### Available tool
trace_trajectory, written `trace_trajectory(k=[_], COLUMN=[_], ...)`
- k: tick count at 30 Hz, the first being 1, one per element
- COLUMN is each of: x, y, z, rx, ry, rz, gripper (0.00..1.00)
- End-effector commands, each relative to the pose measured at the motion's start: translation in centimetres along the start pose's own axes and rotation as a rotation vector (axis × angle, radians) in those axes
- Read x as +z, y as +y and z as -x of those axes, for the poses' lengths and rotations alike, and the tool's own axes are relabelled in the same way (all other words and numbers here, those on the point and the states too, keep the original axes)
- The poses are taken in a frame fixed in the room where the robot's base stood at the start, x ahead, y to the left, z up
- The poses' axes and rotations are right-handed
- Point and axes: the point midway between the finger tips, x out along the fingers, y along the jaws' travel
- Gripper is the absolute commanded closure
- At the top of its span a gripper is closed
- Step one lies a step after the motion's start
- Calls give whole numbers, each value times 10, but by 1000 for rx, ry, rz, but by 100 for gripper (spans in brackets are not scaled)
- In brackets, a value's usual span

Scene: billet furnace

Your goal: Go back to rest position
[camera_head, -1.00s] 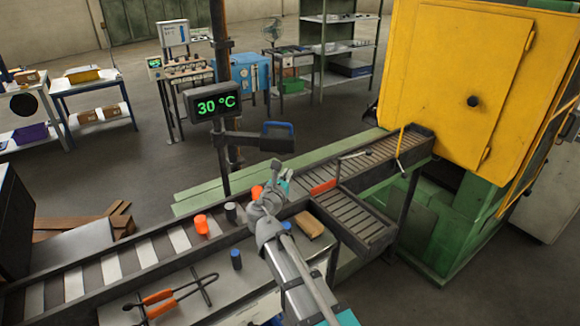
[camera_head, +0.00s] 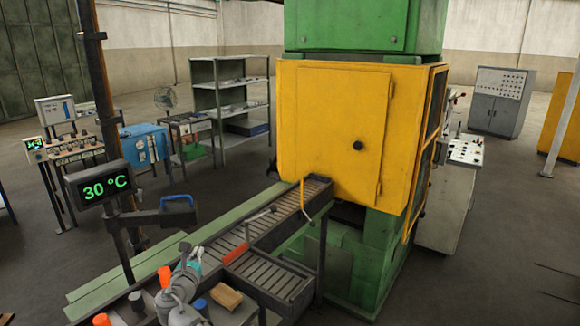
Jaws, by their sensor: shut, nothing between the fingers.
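My gripper (camera_head: 190,258) is at the lower left, at the end of my arm, above the near part of the conveyor. It is shut and holds nothing. An orange cylinder (camera_head: 165,276) stands just left of it. A dark grey cylinder (camera_head: 136,301) and another orange piece (camera_head: 102,320) show further left, the latter cut by the frame's bottom edge. A blue-topped piece (camera_head: 200,304) and a tan block (camera_head: 226,296) lie close to the right of my arm. My arm hides part of the bench there.
The roller conveyor (camera_head: 290,212) runs to the yellow furnace door (camera_head: 335,130), with a side roller branch (camera_head: 268,278). A red-orange bar (camera_head: 236,252) lies at the junction. A post carries a 30 °C display (camera_head: 98,186) and a blue-handled arm (camera_head: 165,214). Open floor lies right.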

Motion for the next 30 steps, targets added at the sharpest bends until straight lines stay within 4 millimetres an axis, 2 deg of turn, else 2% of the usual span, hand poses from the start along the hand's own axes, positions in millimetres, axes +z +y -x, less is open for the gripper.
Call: trace_trajectory(k=[5,10,16,24,30], x=[-11,-28,-53,-88,-113], y=[-48,-115,-195,-289,-347], z=[-15,-29,-35,-23,-3], rx=[-103,-263,-482,-797,-1043], ry=[56,123,180,209,197], rz=[-154,-385,-683,-1069,-1343], gripper=[100,100,100,100,100])
